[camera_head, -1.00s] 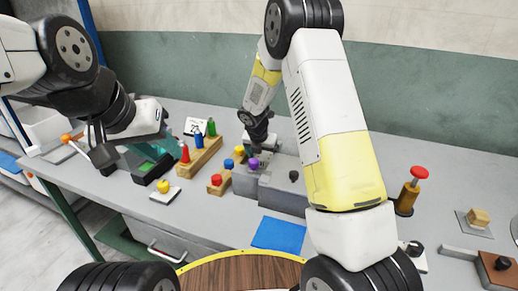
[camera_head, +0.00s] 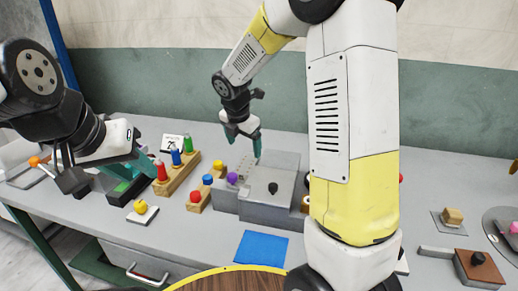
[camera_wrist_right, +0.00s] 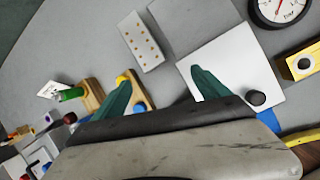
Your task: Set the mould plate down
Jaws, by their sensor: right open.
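The mould plate (camera_wrist_right: 143,40) is a pale, flat rectangle with small brass-coloured dots in the right wrist view. It lies flat, beside and apart from a pale block (camera_wrist_right: 225,60) with a black knob. In the head view the plate (camera_head: 244,166) shows partly, close to the grey press blocks (camera_head: 265,211); what it rests on is unclear. My right gripper (camera_head: 243,139) is open and empty above it, with teal fingers apart in the wrist view (camera_wrist_right: 160,86). My left gripper (camera_head: 133,164) is at the left by a green-screened device; whether its fingers are apart is unclear.
A wooden rack (camera_head: 178,172) holds red, blue and green bottles. A small wooden stand (camera_head: 205,192) has coloured knobs. A blue mat (camera_head: 262,247) lies in front of the blocks. A round gauge (camera_wrist_right: 280,10) shows in the wrist view. Table at the back is clear.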

